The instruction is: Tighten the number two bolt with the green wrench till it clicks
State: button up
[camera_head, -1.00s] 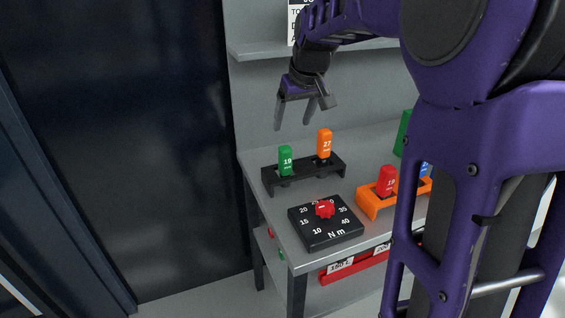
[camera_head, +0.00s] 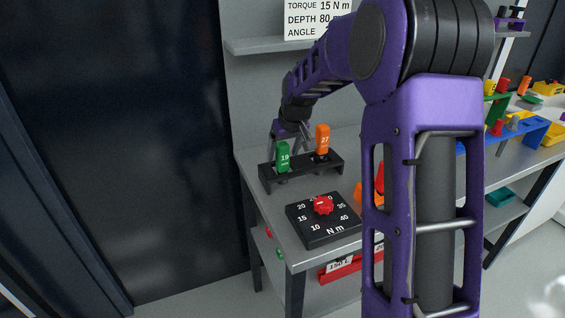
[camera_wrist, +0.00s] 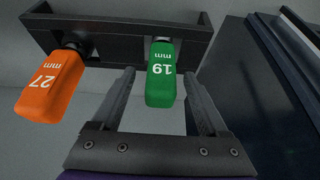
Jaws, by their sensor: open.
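The green wrench (camera_head: 283,156), marked 19 mm, stands upright in the left slot of a black rack (camera_head: 327,171) on the bench. In the wrist view the green wrench (camera_wrist: 161,76) shows between the two fingers of my gripper (camera_wrist: 160,88), which are apart with a gap on each side of it. In the head view my gripper (camera_head: 289,133) is just behind the green handle, partly hidden by it. An orange 27 mm tool (camera_head: 322,139) stands in the rack's right slot; it lies left of my fingers in the wrist view (camera_wrist: 50,83). No number two bolt is visible.
A black torque dial (camera_head: 323,221) with a red knob sits in front of the rack. An orange rack (camera_head: 366,192) is mostly hidden behind my arm. A shelf (camera_head: 262,45) runs above the bench. A sign (camera_head: 318,18) reads torque 15 N m.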

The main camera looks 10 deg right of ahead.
jog(key=shift+w+a+f, duration=0.1)
jog(key=shift+w+f, duration=0.2)
jog(key=shift+f, duration=0.35)
grip_shut()
jog(key=shift+r, duration=0.1)
